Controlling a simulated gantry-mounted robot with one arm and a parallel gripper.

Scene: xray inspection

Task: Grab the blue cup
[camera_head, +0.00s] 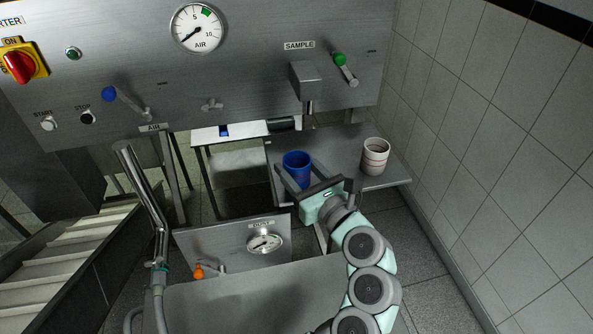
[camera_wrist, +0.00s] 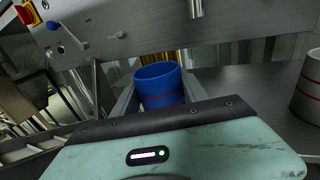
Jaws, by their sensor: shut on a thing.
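The blue cup (camera_head: 297,165) stands upright at the left edge of the grey shelf, below the sample tap. It has thin red bands, seen in the wrist view (camera_wrist: 159,86). My gripper (camera_head: 296,177) reaches it from the front, with one finger along each side of the cup. In the wrist view my gripper (camera_wrist: 158,98) is shut on the cup, which sits upright between the fingers. The cup's lower part is hidden behind the gripper body. I cannot tell whether its base touches the shelf.
A white cup with red bands (camera_head: 375,156) stands on the shelf (camera_head: 336,147) to the right. The sample tap (camera_head: 308,106) hangs above the shelf. A gauge panel (camera_head: 232,245) stands at lower left. A tiled wall (camera_head: 470,150) bounds the right side.

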